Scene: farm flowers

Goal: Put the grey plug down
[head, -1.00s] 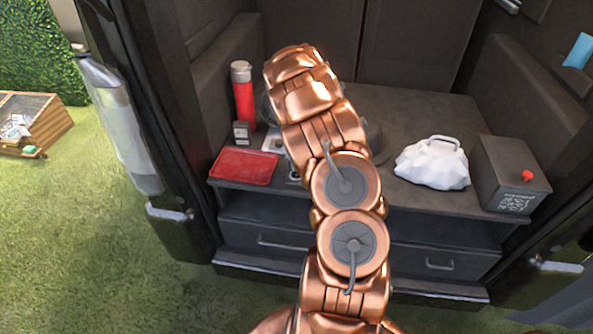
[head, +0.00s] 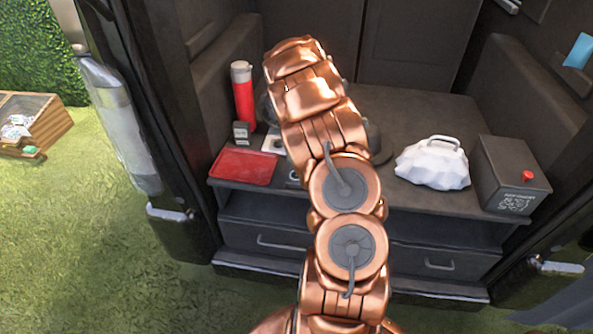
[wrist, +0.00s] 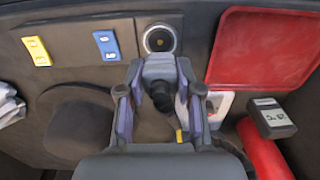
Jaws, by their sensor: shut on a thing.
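In the wrist view, the grey plug (wrist: 160,96) is a dark, rounded piece between the two fingers of my gripper (wrist: 160,88). My gripper is shut on it. The plug hangs over the dark surface just below a round, ringed fitting (wrist: 159,40). I cannot tell whether it touches the surface. In the head view, my copper arm hides the gripper and the plug.
The red tray (head: 244,166) lies at the shelf's front left, near a red bottle (head: 243,97) and a small grey display box (head: 241,133). A white bag (head: 433,164) and dark box (head: 508,174) stand at right. A dark round thing (wrist: 80,122) lies beside my gripper.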

